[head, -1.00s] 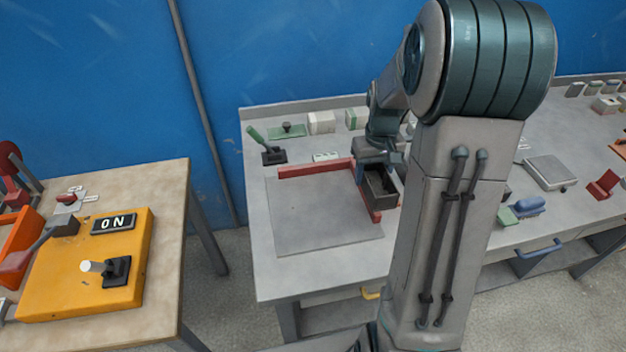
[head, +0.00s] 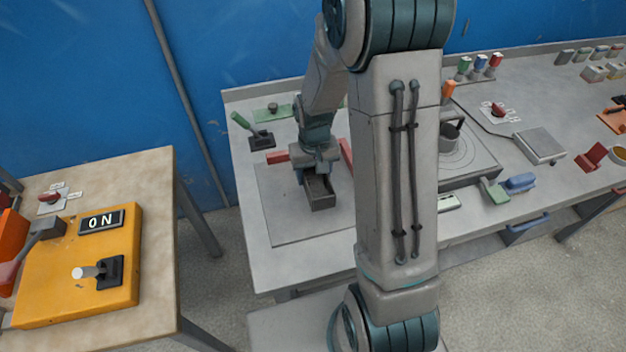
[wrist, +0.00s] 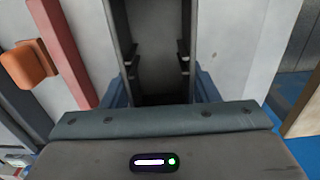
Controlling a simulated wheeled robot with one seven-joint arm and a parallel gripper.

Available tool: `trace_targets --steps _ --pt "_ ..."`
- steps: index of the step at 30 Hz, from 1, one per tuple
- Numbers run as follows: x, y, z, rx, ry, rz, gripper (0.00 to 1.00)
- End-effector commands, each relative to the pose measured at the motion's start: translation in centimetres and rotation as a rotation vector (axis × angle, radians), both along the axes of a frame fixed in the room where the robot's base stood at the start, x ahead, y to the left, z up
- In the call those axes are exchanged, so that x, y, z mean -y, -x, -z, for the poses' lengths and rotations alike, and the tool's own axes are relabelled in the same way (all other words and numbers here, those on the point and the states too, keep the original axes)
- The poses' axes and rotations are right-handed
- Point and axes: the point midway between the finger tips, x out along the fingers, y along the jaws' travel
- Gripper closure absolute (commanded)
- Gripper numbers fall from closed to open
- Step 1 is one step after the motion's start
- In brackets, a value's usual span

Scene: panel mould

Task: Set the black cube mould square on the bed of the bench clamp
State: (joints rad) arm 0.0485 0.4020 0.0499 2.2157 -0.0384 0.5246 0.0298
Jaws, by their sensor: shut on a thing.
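The black cube mould (head: 321,197) is an open-topped dark box held in my gripper (head: 317,168). It is over the flat grey plate (head: 283,222) that looks like the clamp's bed, towards the plate's right half. Red bars edge the plate at the back (head: 277,157) and right (head: 346,151); my arm hides part of them. I cannot tell whether the mould touches the plate. In the wrist view, the mould's open inside (wrist: 158,45) shows between the blue fingers of my gripper (wrist: 165,92), with one red bar (wrist: 63,50) apart on its left.
A green-handled lever (head: 262,141) stands behind the plate on the left. A round pot (head: 448,138) on a ringed plate lies right of my arm. A separate table with a yellow switch box (head: 70,270) stands at the left. The front left of the plate is clear.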

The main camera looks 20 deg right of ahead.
Motion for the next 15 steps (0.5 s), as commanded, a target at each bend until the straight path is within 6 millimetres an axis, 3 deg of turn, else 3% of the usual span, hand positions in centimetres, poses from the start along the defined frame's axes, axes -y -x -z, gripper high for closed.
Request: trace_targets --steps 15 --pt "-0.3 0.1 4.2 -0.001 0.0 0.001 0.73"
